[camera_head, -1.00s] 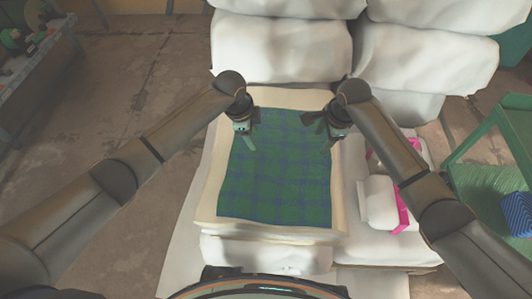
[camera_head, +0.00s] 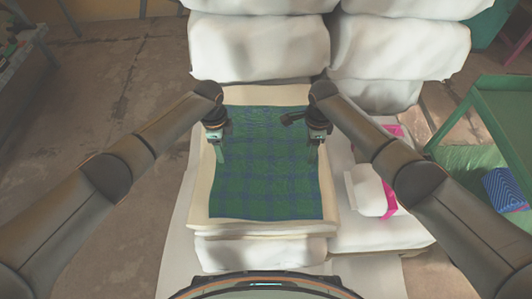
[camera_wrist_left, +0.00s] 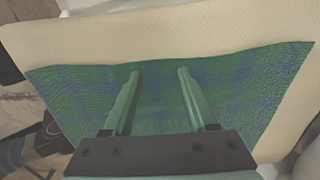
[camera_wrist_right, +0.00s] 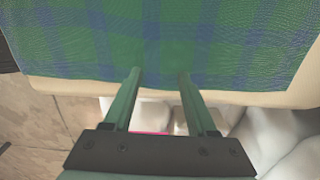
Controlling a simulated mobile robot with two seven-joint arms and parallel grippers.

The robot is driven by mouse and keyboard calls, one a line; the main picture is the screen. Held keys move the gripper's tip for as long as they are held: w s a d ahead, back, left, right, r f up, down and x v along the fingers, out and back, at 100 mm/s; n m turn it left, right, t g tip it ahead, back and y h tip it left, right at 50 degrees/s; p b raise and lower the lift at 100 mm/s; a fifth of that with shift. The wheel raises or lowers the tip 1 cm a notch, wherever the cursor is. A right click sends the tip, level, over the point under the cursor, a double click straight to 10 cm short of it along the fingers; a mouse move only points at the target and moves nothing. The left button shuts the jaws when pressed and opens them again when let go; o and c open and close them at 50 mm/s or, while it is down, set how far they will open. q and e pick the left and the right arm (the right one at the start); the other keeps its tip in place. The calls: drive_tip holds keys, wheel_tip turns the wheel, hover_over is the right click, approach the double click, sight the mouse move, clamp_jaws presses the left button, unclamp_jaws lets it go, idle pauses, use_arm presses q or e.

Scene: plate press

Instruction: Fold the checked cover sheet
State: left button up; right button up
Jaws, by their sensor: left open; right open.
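The green and blue checked cover sheet (camera_head: 265,180) lies spread flat on a cream padded stack (camera_head: 205,195). My left gripper (camera_head: 219,156) is open over the sheet's left edge, in its upper half. In the left wrist view its fingers (camera_wrist_left: 158,72) are parted and empty, with the fingertips near a sheet edge. My right gripper (camera_head: 314,155) is open over the sheet's right edge, at about the same height. In the right wrist view its fingers (camera_wrist_right: 159,74) are apart and empty, tips close to the sheet's edge. I cannot tell whether either touches the cloth.
White sacks (camera_head: 260,45) are piled behind the stack. A white and pink bundle (camera_head: 367,190) lies at its right. A green shelf (camera_head: 490,110) with a blue patterned item (camera_head: 504,189) stands further right. Bare floor (camera_head: 110,85) is at the left.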

use_arm(q)
drive_tip(key=shift+f, duration=0.15)
use_arm(e)
drive_tip(key=shift+f, duration=0.2)
use_arm(q)
clamp_jaws()
use_arm(e)
clamp_jaws()
idle(1.0)
drive_tip(key=shift+r, duration=0.15)
